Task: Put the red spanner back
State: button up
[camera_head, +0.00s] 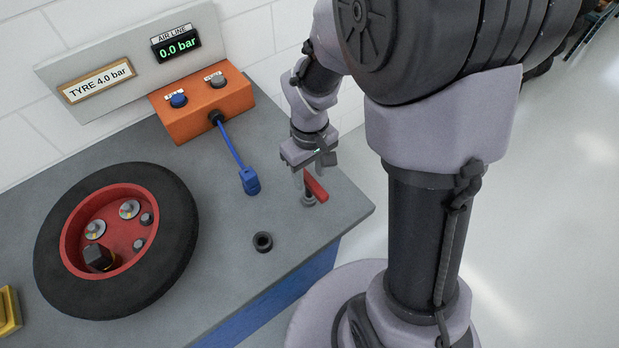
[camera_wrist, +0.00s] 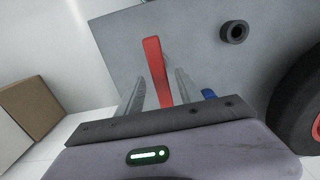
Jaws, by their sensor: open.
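The red spanner (camera_head: 316,188) is at the right end of the grey bench, below my gripper (camera_head: 307,176). A small grey round piece shows at its lower end; I cannot tell whether it is part of the spanner. In the wrist view the red spanner (camera_wrist: 154,66) runs lengthwise between my two fingers, which stand apart on either side with a gap visible. My gripper is open. I cannot tell whether the spanner rests on the bench or stands upright, as its near end is hidden behind the gripper body.
A black ring (camera_head: 263,242) sits on the bench (camera_head: 220,225) near its front edge. A tyre with red rim (camera_head: 118,240) lies left. A yellow object (camera_head: 9,311) is at far left.

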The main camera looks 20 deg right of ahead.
notch_tip(320, 180, up, 7)
jog(key=shift+p, duration=0.95)
jog(key=s+a+r+m+t+y, duration=0.1)
jog(key=s+a+r+m+t, duration=0.1)
jog(key=s+r, duration=0.4)
jog(key=s+a+r+m+t+y, duration=0.1)
jog(key=s+a+r+m+t, duration=0.1)
jog(key=s+r+m, duration=0.4)
notch_tip(320, 180, up, 3)
jog(key=shift+s+r+t, duration=0.1)
jog(key=shift+s+t, duration=0.3)
jog(key=shift+t, duration=0.5)
